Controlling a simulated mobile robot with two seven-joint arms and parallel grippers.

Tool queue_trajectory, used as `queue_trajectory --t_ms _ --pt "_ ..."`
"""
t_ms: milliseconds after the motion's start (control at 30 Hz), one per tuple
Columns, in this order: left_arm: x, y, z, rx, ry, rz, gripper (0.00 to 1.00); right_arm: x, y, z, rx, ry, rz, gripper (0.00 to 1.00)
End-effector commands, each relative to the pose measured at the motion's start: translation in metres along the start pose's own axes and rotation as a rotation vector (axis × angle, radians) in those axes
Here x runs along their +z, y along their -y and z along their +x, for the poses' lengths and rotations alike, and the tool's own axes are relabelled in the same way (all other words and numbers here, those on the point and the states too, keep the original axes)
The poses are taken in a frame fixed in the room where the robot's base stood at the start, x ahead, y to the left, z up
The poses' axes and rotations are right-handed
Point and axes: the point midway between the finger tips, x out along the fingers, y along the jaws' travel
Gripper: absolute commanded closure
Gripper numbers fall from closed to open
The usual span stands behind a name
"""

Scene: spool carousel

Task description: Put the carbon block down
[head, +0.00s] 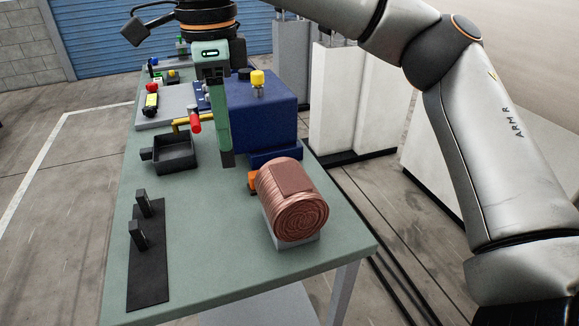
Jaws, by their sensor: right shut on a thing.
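My right gripper (228,158) comes in from the upper right and points down over the table, in front of the blue housing. Its green fingers are shut, seen nearly edge-on. A small dark piece shows at the fingertips, apparently the carbon block, mostly hidden by the fingers. Whether it touches the table is hard to tell. A black open tray (178,166) stands to the left of the fingertips. A black plate with two upright black posts (148,281) lies at the front left of the green table (215,262). My left gripper is not in view.
A copper coil (302,218) sits on a grey base at the front right. The blue housing (265,118) with a yellow knob stands behind the gripper. A red-ended yellow handle (195,122) is close to its left. The table's middle front is clear.

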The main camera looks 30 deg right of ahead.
Motion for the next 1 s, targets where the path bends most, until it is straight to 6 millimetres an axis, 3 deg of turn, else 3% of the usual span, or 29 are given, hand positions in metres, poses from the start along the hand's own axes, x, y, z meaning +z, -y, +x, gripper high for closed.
queue_trajectory --t_ms 33,133,333,700,800,1000 --pt "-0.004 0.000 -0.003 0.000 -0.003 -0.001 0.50 0.003 0.000 -0.012 0.003 0.003 0.069 1.00" --pt "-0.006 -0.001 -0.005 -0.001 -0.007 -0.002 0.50 0.005 -0.001 -0.023 0.009 0.004 0.178 1.00" --pt "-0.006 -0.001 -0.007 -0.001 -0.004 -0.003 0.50 -0.005 0.006 -0.025 0.016 0.005 0.264 1.00" --pt "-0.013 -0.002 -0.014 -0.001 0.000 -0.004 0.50 -0.077 0.051 0.019 0.018 0.003 0.264 1.00" --pt "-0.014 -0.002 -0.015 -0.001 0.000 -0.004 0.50 -0.090 0.059 0.039 0.018 0.004 0.262 1.00" --pt "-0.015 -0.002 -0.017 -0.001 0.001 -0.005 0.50 -0.103 0.068 0.060 0.015 0.005 0.259 1.00"
